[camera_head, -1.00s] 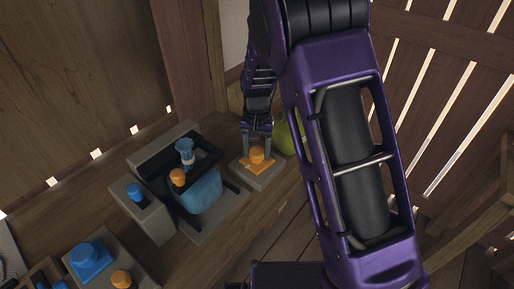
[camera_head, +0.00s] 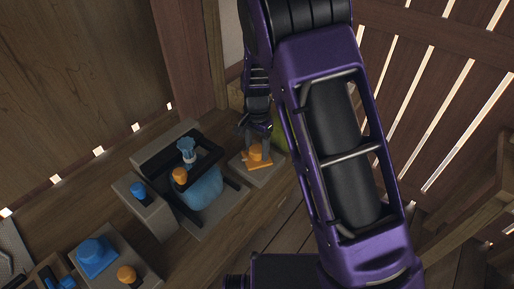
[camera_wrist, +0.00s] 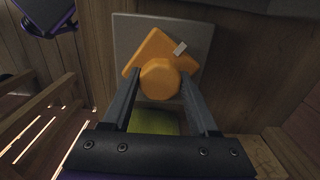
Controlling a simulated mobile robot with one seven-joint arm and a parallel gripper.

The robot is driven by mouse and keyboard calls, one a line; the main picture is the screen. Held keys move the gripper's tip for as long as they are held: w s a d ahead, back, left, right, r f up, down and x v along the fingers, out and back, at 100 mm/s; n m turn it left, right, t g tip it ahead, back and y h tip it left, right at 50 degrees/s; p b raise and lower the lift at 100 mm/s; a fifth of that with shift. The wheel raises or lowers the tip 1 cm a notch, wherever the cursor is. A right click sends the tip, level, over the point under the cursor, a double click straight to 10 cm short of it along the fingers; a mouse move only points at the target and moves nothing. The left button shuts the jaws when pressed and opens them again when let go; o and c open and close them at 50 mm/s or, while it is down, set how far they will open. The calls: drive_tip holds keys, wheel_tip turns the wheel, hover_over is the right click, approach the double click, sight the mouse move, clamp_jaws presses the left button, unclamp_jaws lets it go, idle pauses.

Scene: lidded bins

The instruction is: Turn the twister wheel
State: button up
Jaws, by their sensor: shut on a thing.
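The twister wheel is orange, with a raised knob on a flat angular plate that bears a small pale mark. It sits on a grey square base (camera_wrist: 127,38). In the wrist view the wheel (camera_wrist: 160,78) lies between my two fingers, and my gripper (camera_wrist: 160,84) is shut on its knob. In the head view the wheel (camera_head: 256,154) is right of the blue bin, with my gripper (camera_head: 257,141) over it from above. My arm hides part of the area to the right there.
A blue bin (camera_head: 203,190) in a dark frame stands left of the wheel, with a blue knob (camera_head: 138,191) beside it. A blue block (camera_head: 96,254) and an orange knob (camera_head: 126,274) are at lower left. A yellow-green object (camera_wrist: 153,121) is close to the wheel.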

sight(257, 148)
drive_tip(key=o, duration=1.4)
drive_tip(key=shift+c, duration=0.2)
drive_tip(key=shift+r, duration=0.1)
wheel_tip(257, 148, up, 17)
drive_tip(key=p, duration=0.1)
drive_tip(key=shift+r, duration=0.15)
